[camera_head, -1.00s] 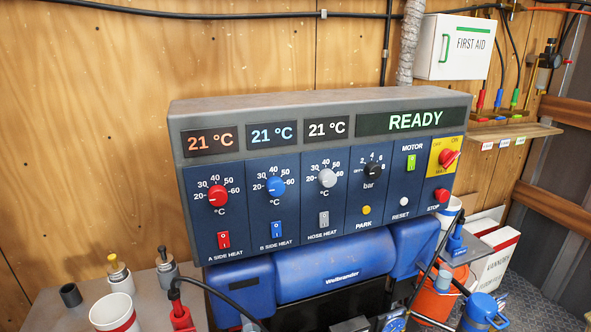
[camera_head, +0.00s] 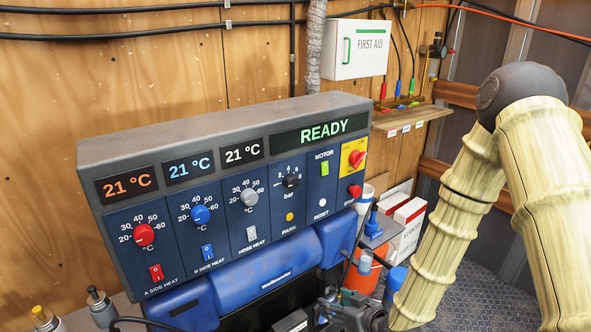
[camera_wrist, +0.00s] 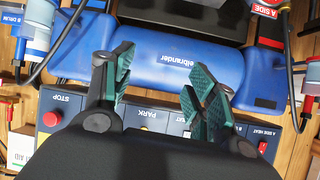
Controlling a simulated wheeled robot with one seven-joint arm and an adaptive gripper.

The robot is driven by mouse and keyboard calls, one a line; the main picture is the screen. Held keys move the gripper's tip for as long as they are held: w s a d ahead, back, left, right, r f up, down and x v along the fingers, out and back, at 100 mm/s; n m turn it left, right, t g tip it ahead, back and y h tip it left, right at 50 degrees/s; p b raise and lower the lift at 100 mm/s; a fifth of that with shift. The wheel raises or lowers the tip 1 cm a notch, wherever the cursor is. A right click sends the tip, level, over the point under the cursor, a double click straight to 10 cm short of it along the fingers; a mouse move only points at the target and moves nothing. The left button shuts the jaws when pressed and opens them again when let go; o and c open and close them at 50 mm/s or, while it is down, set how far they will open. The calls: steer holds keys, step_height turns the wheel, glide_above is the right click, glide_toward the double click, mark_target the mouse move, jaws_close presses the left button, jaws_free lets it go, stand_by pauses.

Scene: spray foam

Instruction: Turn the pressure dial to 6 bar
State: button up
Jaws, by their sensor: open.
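The pressure dial (camera_head: 291,181) is a small black knob marked "bar" on the dark blue control panel (camera_head: 225,215), with a scale of 2 to 8 around it. Its pointer is too small to read surely. In the wrist view the panel appears upside down and the dial is hidden behind my gripper's dark body. My gripper (camera_wrist: 160,80) is open and empty, its green-padded fingers apart in front of the panel's lower edge and the blue cylinder (camera_wrist: 175,62). In the head view a dark part of it shows low, below the panel, with no contact with the dial visible.
The yellow PARK button (camera_head: 290,217) is below the dial. The green motor switch (camera_head: 325,168) and red rotary switch (camera_head: 357,158) are to its right. The grey temperature knob (camera_head: 249,197) is to its left. Hoses and an orange bucket (camera_head: 361,283) crowd the lower right.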

mark_target(294, 184)
steer(key=w+a+r+n+t+y+p, duration=0.1)
steer(key=w+r+y, duration=0.15)
steer(key=r, duration=0.65)
steer(key=w+a+r+n+t+y+p, duration=0.1)
steer(key=w+a+r+n+t+p, duration=0.15)
steer(key=r, duration=0.65)
steer(key=w+a+r+n+t+y+p, duration=0.15)
steer(key=w+r, duration=0.25)
steer(key=r, duration=0.5)
steer(key=shift+g, duration=0.5)
steer(key=p+x, duration=0.4)
steer(key=x, duration=0.5)
steer(key=shift+w+d+r, duration=0.1)
steer(key=shift+w+d, duration=0.05)
steer(key=shift+w, duration=0.05)
steer(key=shift+w+a, duration=0.35)
steer(key=shift+w, duration=0.1)
steer(key=shift+c, duration=0.4)
steer(key=shift+m, duration=0.3)
steer(key=c, duration=1)
